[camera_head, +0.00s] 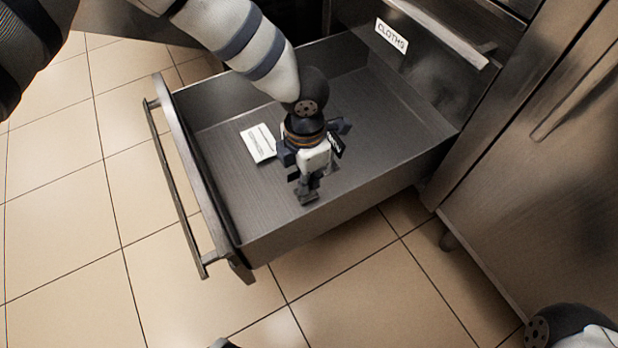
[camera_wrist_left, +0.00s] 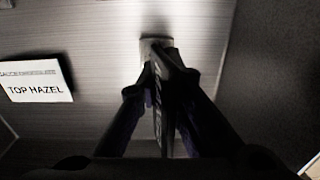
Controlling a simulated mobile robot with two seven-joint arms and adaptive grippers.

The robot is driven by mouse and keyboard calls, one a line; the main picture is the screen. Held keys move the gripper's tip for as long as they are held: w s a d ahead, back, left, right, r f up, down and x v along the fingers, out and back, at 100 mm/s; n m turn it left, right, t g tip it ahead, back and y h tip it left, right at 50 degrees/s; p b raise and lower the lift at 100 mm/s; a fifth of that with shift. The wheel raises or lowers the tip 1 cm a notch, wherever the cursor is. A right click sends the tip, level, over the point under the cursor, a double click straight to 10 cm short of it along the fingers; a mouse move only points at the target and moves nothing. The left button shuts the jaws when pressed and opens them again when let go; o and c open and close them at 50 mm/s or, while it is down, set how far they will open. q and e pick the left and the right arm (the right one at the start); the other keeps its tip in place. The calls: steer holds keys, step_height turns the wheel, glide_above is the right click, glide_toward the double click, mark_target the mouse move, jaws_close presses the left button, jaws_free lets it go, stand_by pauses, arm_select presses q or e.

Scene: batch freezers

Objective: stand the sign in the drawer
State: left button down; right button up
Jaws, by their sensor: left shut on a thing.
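My left gripper (camera_head: 308,180) reaches down into the open drawer (camera_head: 225,155). It is shut on the sign, a thin dark piece with a small grey foot (camera_head: 307,198), near the drawer's front side wall. In the left wrist view the sign (camera_wrist_left: 158,62) is edge-on between the fingers, with pale marks along one face. It looks about upright, foot down. I cannot tell whether the foot touches the drawer floor. The fingers hide much of the sign.
A white card (camera_head: 259,143) lies on the drawer floor to the left; it reads "TOP HAZEL" in the left wrist view (camera_wrist_left: 36,80). A "CLOTHS" label (camera_head: 391,36) marks the steel front behind. A steel cabinet (camera_head: 545,160) stands at right. Much of the drawer floor is bare.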

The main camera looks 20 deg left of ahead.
arm_select(q)
steer(key=shift+f, duration=0.1)
steer(key=shift+f, duration=0.2)
steer(key=c, duration=2.2)
jaws_free()
steer(key=shift+f, duration=0.1)
steer(key=o, duration=0.4)
steer(key=shift+o, duration=0.2)
step_height(320, 180, up, 13)
steer(key=p, duration=0.5)
steer(key=shift+w+a+f, duration=0.1)
steer(key=shift+a+f, duration=0.05)
arm_select(e)
steer(key=r, duration=0.1)
steer(key=w+r, duration=0.1)
steer(key=r, duration=0.1)
steer(key=shift+w+r+t, duration=0.1)
steer(key=shift+t, duration=0.3)
